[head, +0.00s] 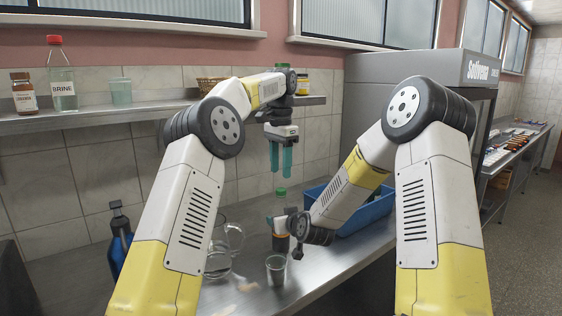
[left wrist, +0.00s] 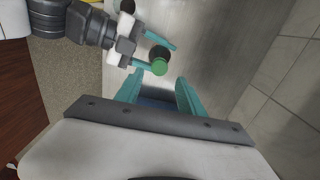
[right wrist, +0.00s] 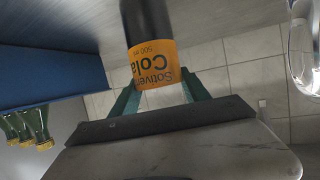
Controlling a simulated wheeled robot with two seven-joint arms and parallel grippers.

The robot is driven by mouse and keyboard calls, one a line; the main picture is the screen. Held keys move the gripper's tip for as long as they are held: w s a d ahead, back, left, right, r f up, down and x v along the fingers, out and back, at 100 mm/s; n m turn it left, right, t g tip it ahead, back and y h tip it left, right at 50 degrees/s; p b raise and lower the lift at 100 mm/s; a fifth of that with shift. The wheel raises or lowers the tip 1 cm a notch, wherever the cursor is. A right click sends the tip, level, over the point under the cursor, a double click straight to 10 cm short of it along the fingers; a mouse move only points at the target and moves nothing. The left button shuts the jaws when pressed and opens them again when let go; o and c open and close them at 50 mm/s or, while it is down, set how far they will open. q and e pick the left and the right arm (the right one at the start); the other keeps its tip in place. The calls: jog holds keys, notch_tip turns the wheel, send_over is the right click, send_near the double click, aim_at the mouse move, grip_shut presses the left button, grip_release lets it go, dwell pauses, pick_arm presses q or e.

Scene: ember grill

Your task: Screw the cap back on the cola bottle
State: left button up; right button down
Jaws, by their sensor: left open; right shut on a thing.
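The cola bottle (head: 281,207) stands upright over the counter; its orange label (right wrist: 158,66) shows between my right gripper's fingers in the right wrist view. The green cap (head: 281,191) is at the top of the bottle and also shows in the left wrist view (left wrist: 160,67). How tightly it sits, I cannot tell. My right gripper (head: 280,224) is shut on the bottle's body; the bottle's base is hard to make out. My left gripper (head: 281,169) is open and empty, fingers pointing down, a little above the cap and apart from it.
A blue crate (head: 372,213) with green-and-yellow bottles (right wrist: 38,125) stands right of the bottle. A glass jug (head: 232,238) and metal cup (head: 276,268) are close on the left and front.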

pick_arm(q)
jog(key=n, duration=0.6)
jog(key=shift+r+n, duration=0.15)
jog(key=shift+n, duration=0.25)
jog(key=n, duration=0.4)
jog(key=shift+r, duration=0.15)
jog(key=n, duration=0.4)
jog(key=shift+r, duration=0.1)
jog(key=n, duration=0.4)
jog(key=shift+r+n, duration=0.15)
jog(key=shift+n, duration=0.25)
jog(key=n, duration=0.4)
jog(key=shift+r, duration=0.1)
jog(key=n, duration=0.4)
jog(key=shift+r, duration=0.1)
jog(key=n, duration=0.4)
jog(key=shift+r, duration=0.15)
